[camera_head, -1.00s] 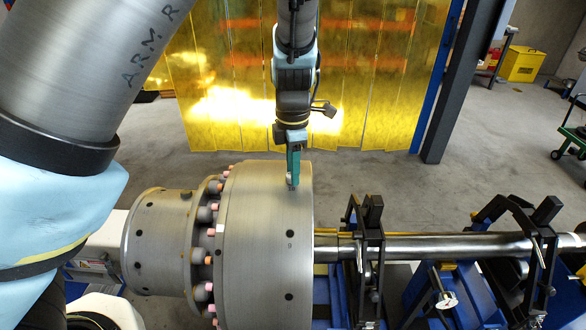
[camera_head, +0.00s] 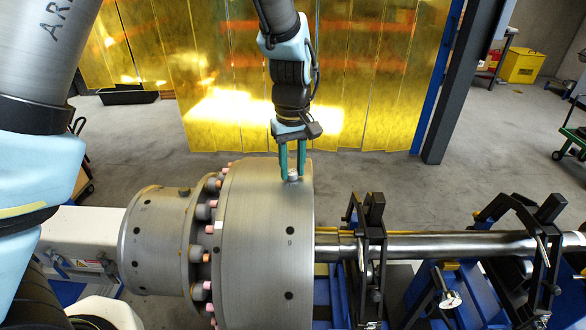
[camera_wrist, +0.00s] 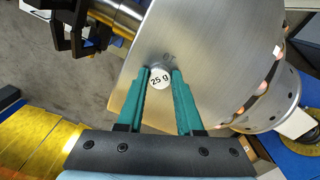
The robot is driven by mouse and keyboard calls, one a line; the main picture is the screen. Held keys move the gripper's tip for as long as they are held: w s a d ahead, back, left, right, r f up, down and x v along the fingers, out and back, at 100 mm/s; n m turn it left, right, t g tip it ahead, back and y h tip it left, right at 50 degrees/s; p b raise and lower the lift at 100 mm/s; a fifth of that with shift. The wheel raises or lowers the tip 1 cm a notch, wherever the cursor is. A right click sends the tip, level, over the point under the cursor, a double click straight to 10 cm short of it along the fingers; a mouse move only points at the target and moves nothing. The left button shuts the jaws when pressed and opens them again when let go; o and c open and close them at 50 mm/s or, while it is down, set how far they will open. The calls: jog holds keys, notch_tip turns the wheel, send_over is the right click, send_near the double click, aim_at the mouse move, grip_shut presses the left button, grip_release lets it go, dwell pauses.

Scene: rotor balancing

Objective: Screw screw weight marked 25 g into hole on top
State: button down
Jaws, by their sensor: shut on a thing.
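The screw weight (camera_wrist: 159,79) has a white round face marked "25 g" and shows between my fingertips in the wrist view. In the head view the small grey weight (camera_head: 292,176) is at the top of the large steel rotor drum (camera_head: 255,245). My gripper (camera_head: 292,172) points down with its two green fingers on either side of the weight, shut on it. It also shows in the wrist view (camera_wrist: 160,76). The top hole is hidden under the weight, so I cannot tell how deep the thread sits.
The drum has dark side holes and a ring of pink-tipped bolts (camera_head: 209,230). A shaft (camera_head: 430,245) runs right through black clamp frames (camera_head: 375,250) on blue stands. A yellow curtain (camera_head: 230,90) hangs behind.

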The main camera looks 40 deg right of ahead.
jog(key=shift+w+a+m, duration=0.1)
jog(key=shift+m, duration=0.9)
jog(key=m, duration=0.3)
jog(key=shift+w, duration=0.1)
jog(key=m, duration=0.5)
jog(key=m+p, duration=0.1)
jog(key=m, duration=0.2)
jog(key=shift+r+m, duration=0.1)
jog(key=shift+m, duration=0.2)
jog(key=m+p, duration=0.1)
jog(key=m, duration=0.2)
jog(key=shift+w+m, duration=0.1)
jog(key=shift+m, duration=1)
jog(key=shift+c, duration=2.4)
grip_release()
jog(key=shift+f, duration=0.2)
jog(key=shift+c, duration=0.8)
